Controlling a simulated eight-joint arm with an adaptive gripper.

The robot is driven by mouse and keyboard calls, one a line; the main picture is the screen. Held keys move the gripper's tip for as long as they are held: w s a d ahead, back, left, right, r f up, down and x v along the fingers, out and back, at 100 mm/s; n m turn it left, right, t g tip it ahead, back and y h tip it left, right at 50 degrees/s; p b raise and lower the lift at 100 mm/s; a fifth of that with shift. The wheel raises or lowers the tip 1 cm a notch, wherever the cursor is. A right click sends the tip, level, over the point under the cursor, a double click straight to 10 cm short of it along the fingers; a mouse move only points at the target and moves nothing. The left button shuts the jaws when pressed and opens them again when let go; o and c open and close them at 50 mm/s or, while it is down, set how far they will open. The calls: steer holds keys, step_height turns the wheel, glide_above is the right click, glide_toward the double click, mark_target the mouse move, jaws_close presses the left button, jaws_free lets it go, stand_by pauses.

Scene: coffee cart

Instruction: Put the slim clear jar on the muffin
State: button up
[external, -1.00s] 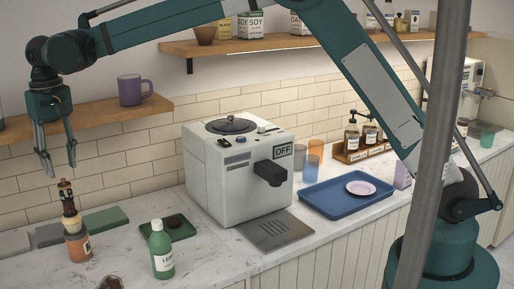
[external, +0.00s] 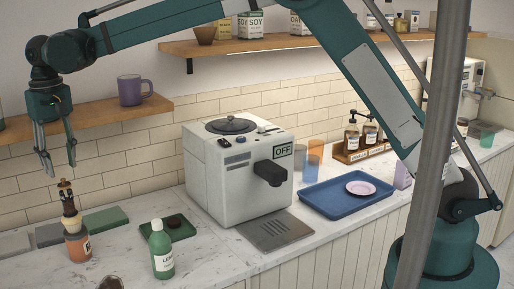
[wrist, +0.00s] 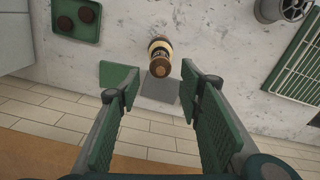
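My gripper (external: 56,155) hangs open and empty, pointing down, above the back left of the counter. In the wrist view my open fingers (wrist: 160,95) frame a slim upright container (wrist: 159,58) with a brown top and a pale band. In the external view it is a tall stack-like shape with an orange-labelled lower part (external: 78,246) and a dark, narrow top, below my fingertips and apart from them. I cannot tell for sure that this is the slim clear jar. A brown lump (external: 109,284), cut off by the bottom edge, may be the muffin.
The coffee machine (external: 222,180) is further right. Flat grey and green slabs (external: 106,219) lie behind. A shelf (external: 100,112) with a purple mug is near my gripper.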

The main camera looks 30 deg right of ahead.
steer(key=w+d+r+t, duration=0.1)
steer(key=d+r, duration=0.3)
steer(key=d, duration=0.6)
steer(key=d+r+m+y, duration=0.1)
steer(key=d+r, duration=0.3)
steer(key=d, duration=0.6)
steer(key=w+d+r+t, duration=0.1)
steer(key=d+r, duration=0.3)
steer(key=d, duration=0.7)
steer(key=s+d+r+t, duration=0.1)
steer(key=s+d, duration=0.4)
steer(key=d, duration=0.6)
steer(key=s+d+r+t, duration=0.1)
steer(key=s+d, duration=0.3)
steer(key=d, duration=0.7)
steer(key=s+d+f+t, duration=0.1)
steer(key=s+d+f, duration=0.2)
steer(key=s+d, duration=0.3)
steer(key=s+d+f+m+t, duration=0.1)
steer(key=s+d+f, duration=0.3)
steer(key=s+d, duration=0.3)
steer(key=s+d+f+m+t+h, duration=0.1)
steer(key=s+d+f, duration=0.2)
steer(key=s+d, duration=0.4)
steer(key=shift+s+d+f, duration=0.15)
steer(key=shift+d+f, duration=0.05)
steer(key=shift+d, duration=0.25)
